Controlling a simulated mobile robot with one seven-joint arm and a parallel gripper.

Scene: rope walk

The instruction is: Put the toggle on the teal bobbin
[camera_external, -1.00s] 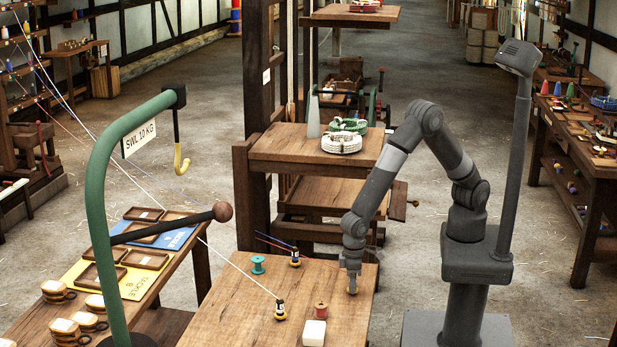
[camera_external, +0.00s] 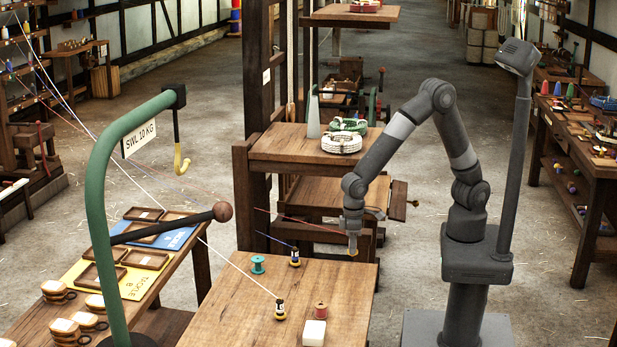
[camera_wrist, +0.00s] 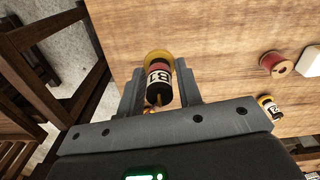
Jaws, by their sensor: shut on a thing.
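The teal bobbin (camera_external: 258,264) stands upright at the back left of the near table, with nothing seen on it. My gripper (camera_external: 352,246) is above the table's back right part, off to the right of the teal bobbin. It is shut on a small cylinder, which I take as the toggle (camera_wrist: 158,82), black with a white label, a red band and a yellow end. Its yellow end (camera_external: 353,253) shows below the fingers, clear of the tabletop. A red line runs from it to the left. The teal bobbin is outside the wrist view.
Two similar labelled cylinders (camera_external: 295,257) (camera_external: 280,309) stand on the table (camera_external: 235,320), with blue and white lines. A red bobbin (camera_external: 321,310) and white block (camera_external: 314,333) are near the front. A green crane post (camera_external: 95,215) with a dark bar stands left.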

